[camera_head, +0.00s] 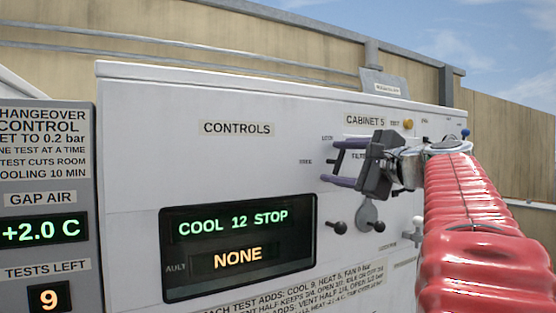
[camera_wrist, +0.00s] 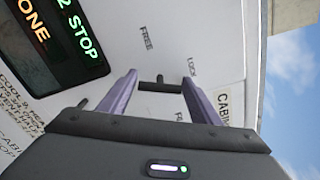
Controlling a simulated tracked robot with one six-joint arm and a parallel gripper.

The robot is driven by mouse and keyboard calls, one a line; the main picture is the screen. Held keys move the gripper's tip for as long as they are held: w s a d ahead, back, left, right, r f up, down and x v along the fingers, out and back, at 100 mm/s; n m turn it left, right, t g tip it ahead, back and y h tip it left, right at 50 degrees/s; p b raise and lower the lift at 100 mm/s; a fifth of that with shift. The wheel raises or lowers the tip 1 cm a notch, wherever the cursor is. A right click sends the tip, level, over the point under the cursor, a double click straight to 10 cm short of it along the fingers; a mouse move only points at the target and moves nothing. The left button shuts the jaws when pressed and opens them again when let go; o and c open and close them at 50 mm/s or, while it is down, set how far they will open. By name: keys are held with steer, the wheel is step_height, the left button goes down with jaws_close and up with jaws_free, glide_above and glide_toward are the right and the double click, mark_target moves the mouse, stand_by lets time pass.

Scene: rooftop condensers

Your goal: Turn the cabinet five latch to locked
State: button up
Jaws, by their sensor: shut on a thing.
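The cabinet five latch (camera_wrist: 160,84) is a small dark bar with a knob on the white panel. In the wrist view it lies between the two purple fingertips of my gripper (camera_wrist: 160,80), which is shut on it. The bar runs across from one finger to the other. The word LOCK (camera_wrist: 193,68) is beside the right fingertip, and FREE (camera_wrist: 146,38) is beyond the left one. In the head view my gripper (camera_head: 331,161) reaches the panel below the CABINET 5 label (camera_head: 365,120). There the fingers largely hide the latch, and its exact pointing is unclear.
Below my gripper are a dark knob (camera_head: 338,228) and a grey lever (camera_head: 370,214). An orange knob (camera_head: 408,124) is above. A display (camera_head: 238,248) reads COOL 12 STOP and NONE. A grey changeover panel (camera_head: 45,205) stands at the left. A fence (camera_head: 190,40) is behind.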

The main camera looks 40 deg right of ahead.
steer(key=n, duration=0.5)
steer(key=shift+r, duration=0.25)
steer(key=shift+n, duration=0.3)
steer(key=o, duration=1)
steer(key=shift+o, duration=0.2)
steer(key=shift+f, duration=0.1)
steer(key=shift+s, duration=0.1)
steer(key=s+a, duration=0.1)
steer(key=s, duration=1.2)
steer(key=shift+s+a, duration=0.25)
steer(key=shift+s, duration=0.05)
